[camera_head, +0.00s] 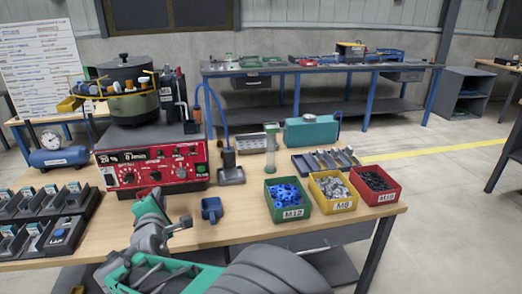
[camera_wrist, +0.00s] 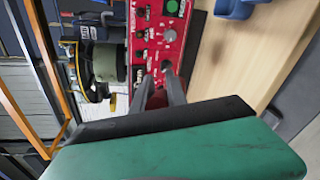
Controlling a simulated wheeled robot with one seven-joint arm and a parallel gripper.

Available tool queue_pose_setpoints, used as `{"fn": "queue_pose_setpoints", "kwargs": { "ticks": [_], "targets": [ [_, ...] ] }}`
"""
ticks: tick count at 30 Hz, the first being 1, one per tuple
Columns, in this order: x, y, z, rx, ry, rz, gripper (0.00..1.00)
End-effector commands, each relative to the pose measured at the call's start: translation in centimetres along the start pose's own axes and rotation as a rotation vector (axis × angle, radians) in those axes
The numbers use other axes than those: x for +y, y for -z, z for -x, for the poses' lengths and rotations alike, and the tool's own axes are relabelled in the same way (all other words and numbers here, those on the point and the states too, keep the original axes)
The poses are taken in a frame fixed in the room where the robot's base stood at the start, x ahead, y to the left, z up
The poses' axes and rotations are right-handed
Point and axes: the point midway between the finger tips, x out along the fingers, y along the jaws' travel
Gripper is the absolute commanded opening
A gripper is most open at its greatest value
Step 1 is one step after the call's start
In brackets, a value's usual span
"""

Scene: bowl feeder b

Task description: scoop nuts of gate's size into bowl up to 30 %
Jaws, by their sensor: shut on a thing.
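The bowl feeder has a red control unit (camera_head: 150,162) with knobs and a display. Its dark round bowl (camera_head: 125,90) stands on top and also shows in the wrist view (camera_wrist: 104,63). My gripper (camera_wrist: 166,70) is at the lower part of the red panel, its fingers shut on what looks like a control knob, mostly hidden by the fingers. Nut bins stand at the right: a green one marked M12 (camera_head: 291,213) with blue nuts, a yellow one marked M8 (camera_head: 341,206) with grey nuts, and a red one (camera_head: 391,197) with dark nuts. A blue scoop-like cup (camera_head: 211,209) stands on the table.
Black racks of small parts (camera_head: 70,205) fill the table's left side. Behind the bins are a grey tray (camera_head: 325,160), a teal box (camera_head: 310,132) and a clear tube (camera_head: 271,150). Bare tabletop lies between the cup and the green bin.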

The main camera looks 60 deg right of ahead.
Motion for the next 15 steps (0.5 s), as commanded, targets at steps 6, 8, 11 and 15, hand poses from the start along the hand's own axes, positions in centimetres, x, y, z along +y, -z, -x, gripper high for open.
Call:
{"fn": "queue_pose_setpoints", "kwargs": {
  "ticks": [6, 8, 11, 15],
  "targets": [
    [-1.7, -14.7, -5.0, -0.233, 0.133, -0.038, 0.0],
    [-2.8, -18.7, -5.6, -0.291, 0.166, -0.053, 0.0],
    [-4.8, -25.2, -5.9, -0.383, 0.218, -0.079, 0.0],
    [-7.7, -33.1, -5.0, -0.493, 0.279, -0.116, 0.0]
  ]
}}
